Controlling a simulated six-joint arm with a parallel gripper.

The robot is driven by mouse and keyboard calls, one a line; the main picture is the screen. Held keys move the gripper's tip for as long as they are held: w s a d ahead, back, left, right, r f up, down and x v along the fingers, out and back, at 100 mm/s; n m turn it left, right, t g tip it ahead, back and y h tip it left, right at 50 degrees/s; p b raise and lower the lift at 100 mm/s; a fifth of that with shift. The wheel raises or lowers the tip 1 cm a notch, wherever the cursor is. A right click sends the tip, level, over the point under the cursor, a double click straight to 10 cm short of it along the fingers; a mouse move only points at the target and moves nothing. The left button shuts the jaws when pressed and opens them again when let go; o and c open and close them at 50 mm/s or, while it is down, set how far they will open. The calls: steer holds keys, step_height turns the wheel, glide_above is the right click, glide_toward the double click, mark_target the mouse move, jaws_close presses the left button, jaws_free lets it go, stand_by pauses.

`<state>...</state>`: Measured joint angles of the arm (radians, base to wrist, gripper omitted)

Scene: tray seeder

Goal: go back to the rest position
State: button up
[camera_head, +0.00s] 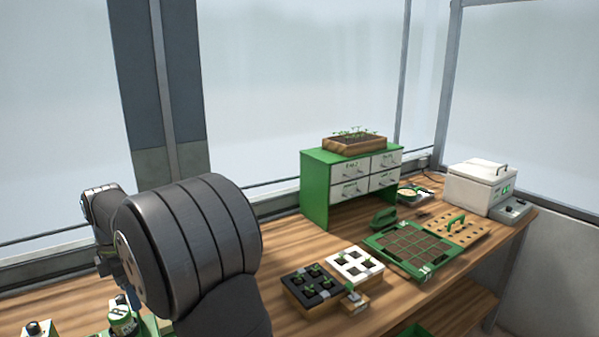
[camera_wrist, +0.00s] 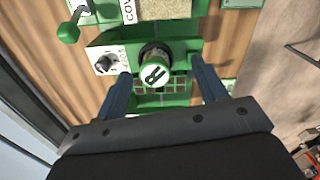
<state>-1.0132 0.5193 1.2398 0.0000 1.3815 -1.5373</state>
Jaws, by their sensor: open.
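My gripper (camera_wrist: 159,68) is open in the wrist view, its two blue fingers spread apart. A round green knob-like piece with a white top and a dark symbol (camera_wrist: 154,75) shows between the fingers. I see gaps beside it, and cannot tell how far below the fingertips it is. It belongs to or stands on a green device with a white dial plate (camera_wrist: 108,61). In the head view my dark arm fills the lower left and hides most of the gripper; a green piece (camera_head: 121,316) shows beneath it. No rest position is marked in view.
On the wooden bench (camera_head: 283,258) stand a green drawer cabinet (camera_head: 315,190) with a planter (camera_head: 354,147) on top, a black seedling tray (camera_head: 296,289), a white tray (camera_head: 339,268), a green-framed soil tray (camera_head: 393,262) and a white box (camera_head: 470,190). Windows stand behind the bench.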

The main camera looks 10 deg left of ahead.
steer(key=w+d+r+m, duration=0.1)
steer(key=w+d, duration=0.3)
steer(key=d, duration=0.4)
steer(key=w+d+r+m, duration=0.1)
steer(key=w+d, duration=0.3)
steer(key=d, duration=0.3)
steer(key=d+f+m, duration=0.4)
steer(key=d, duration=0.9)
steer(key=d+f+m, duration=0.4)
steer(key=d+f, duration=0.1)
steer(key=d, duration=0.7)
steer(key=shift+w+a+f, duration=0.1)
steer(key=shift+a+f, duration=0.15)
steer(key=shift+a, duration=0.35)
steer(key=shift+s+a+f, duration=0.1)
steer(key=shift+a+f, duration=0.2)
steer(key=shift+a, duration=0.3)
steer(key=shift+w+a+f, duration=0.1)
steer(key=shift+a+f, duration=0.15)
steer(key=shift+a, duration=0.35)
